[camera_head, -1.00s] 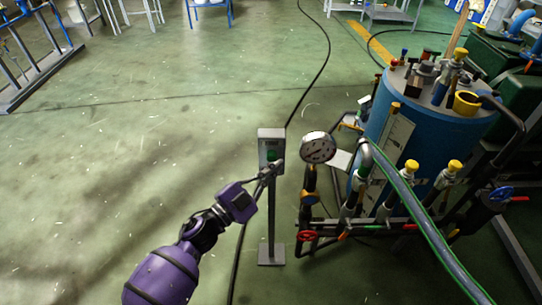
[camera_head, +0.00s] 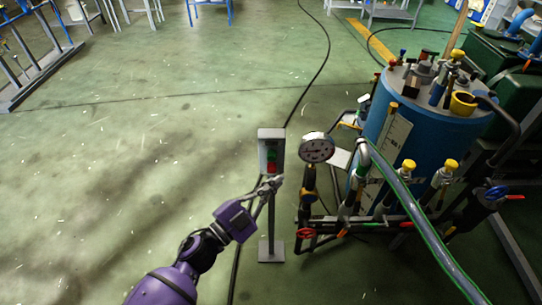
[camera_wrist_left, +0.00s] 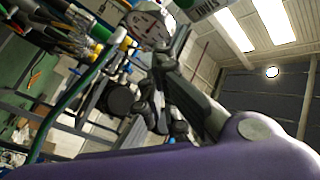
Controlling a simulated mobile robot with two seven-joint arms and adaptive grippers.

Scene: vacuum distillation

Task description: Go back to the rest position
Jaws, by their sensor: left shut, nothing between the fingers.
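My left gripper (camera_head: 271,186) is shut and empty. In the head view it is just below the grey control box (camera_head: 271,151), in front of its post. The box has a green button (camera_head: 271,155) and a red button (camera_head: 271,168), both in view. I cannot tell whether the fingertips touch the post. In the left wrist view the dark gripper fingers (camera_wrist_left: 160,105) are close together, with the pressure gauge (camera_wrist_left: 147,28) beyond them. My right gripper is not in view.
A blue tank (camera_head: 425,135) with pipes, yellow-capped valves and a pressure gauge (camera_head: 316,148) stands to the right. A green hose (camera_head: 415,215) runs in front of it. A black cable (camera_head: 320,70) crosses the floor. The green floor (camera_head: 120,150) on the left is clear.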

